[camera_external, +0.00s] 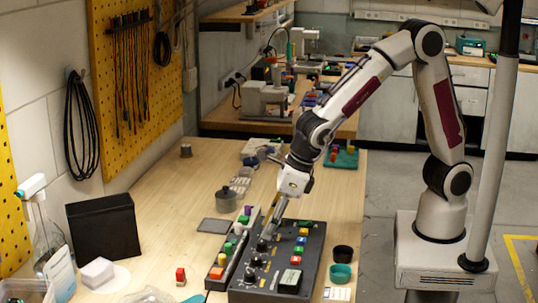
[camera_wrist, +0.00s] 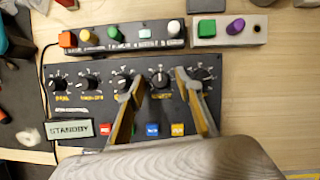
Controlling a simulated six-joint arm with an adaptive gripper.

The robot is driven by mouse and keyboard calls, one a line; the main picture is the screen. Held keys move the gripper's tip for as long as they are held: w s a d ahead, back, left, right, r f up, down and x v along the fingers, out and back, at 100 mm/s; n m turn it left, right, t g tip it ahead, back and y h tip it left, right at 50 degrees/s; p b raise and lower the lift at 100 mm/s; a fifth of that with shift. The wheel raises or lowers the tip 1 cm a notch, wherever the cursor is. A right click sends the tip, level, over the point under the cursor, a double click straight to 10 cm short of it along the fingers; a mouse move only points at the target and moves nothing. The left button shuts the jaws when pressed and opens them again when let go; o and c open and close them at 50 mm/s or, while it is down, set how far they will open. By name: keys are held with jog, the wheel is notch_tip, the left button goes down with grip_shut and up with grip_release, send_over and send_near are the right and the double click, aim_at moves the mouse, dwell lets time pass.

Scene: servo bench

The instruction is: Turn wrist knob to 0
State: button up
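The dark control panel (camera_external: 312,250) lies on the wooden bench, and it fills the middle of the wrist view (camera_wrist: 75,115). A row of several black knobs with white dial marks runs across it. The fourth knob from the left (camera_wrist: 160,78) sits between my fingertips, its pointer about straight up in the picture. Its label is too small to read surely, so I cannot confirm it is the wrist knob. My gripper (camera_wrist: 159,84) is open, fingers on either side of that knob with visible gaps. In the external view my gripper (camera_external: 268,232) points down at the knob row.
A display (camera_wrist: 69,130) reads STANDBY. Coloured buttons, including a blue one (camera_wrist: 152,129), sit below the knobs. A strip with coloured knobs (camera_wrist: 120,37) and a small grey box (camera_wrist: 228,30) lie beyond the panel.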

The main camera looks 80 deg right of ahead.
jog(key=shift+s+r, duration=0.15)
jog(key=shift+r, duration=0.4)
jog(key=shift+v, duration=0.85)
jog(key=s, duration=0.3)
jog(key=s+d, duration=0.1)
jog(key=s, duration=0.6)
jog(key=shift+d, duration=0.25)
jog(key=shift+s+d+f, duration=0.1)
jog(key=shift+s+d, duration=0.1)
jog(key=shift+s, duration=0.8)
